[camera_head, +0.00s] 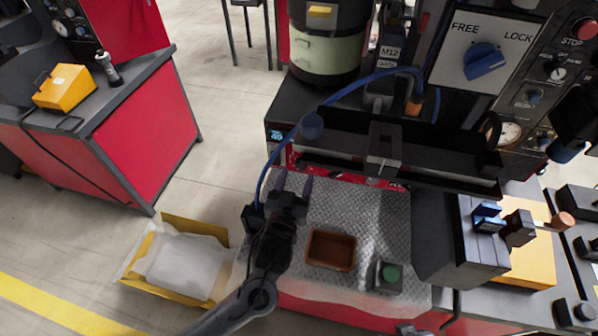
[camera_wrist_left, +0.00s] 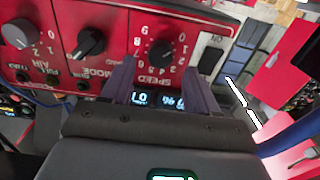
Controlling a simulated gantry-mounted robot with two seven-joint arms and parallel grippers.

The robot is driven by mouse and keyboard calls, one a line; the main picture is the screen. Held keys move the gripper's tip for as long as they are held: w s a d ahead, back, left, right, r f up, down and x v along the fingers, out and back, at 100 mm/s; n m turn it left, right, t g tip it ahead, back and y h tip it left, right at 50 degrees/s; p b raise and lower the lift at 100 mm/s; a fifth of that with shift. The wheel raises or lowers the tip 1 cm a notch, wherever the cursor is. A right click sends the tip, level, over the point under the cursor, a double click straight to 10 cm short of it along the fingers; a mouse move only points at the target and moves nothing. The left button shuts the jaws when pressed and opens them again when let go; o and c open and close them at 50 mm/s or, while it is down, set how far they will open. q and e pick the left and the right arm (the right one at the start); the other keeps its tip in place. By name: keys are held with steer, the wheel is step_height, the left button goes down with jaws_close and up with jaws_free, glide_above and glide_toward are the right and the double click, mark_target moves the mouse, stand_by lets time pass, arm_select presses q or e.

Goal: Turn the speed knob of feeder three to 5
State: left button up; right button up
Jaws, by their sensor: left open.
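In the left wrist view a red panel appears upside down. Its speed knob (camera_wrist_left: 160,53), a black knob inside a ring of numbers, sits above the word SPEED. Its exact setting is too small to read. My left gripper (camera_wrist_left: 160,85) is open, with its two purple fingers apart just short of this knob and nothing between them. A lit display (camera_wrist_left: 155,99) shows between the fingers. In the head view my left gripper (camera_head: 293,184) is below the red panel strip (camera_head: 345,178) under the black trough; the knobs are hidden there. My right gripper is not seen.
Beside the speed knob are a MODE knob (camera_wrist_left: 90,42) and an AIR knob (camera_wrist_left: 18,33). A brown tray (camera_head: 331,250) and a green button box (camera_head: 389,277) are on the textured metal surface. A FREE/LOCK switch (camera_head: 484,60) is at upper right. A blue hose (camera_head: 375,77) runs close by.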

mark_target(301, 167)
arm_select(q)
steer(key=shift+x, duration=1.65)
steer(key=c, duration=1)
steer(key=shift+r+m+p, duration=0.15)
steer(key=shift+m+p, duration=0.25)
steer(key=shift+p, duration=0.1)
steer(key=shift+c, duration=0.2)
steer(key=m+p, duration=0.2)
steer(key=p, duration=0.1)
steer(key=shift+m, duration=0.4)
steer(key=shift+d+m+p, duration=0.1)
steer(key=shift+m+p, duration=1.05)
steer(key=shift+m, duration=0.05)
steer(key=shift+m+p, duration=0.3)
steer(key=shift+m, duration=0.2)
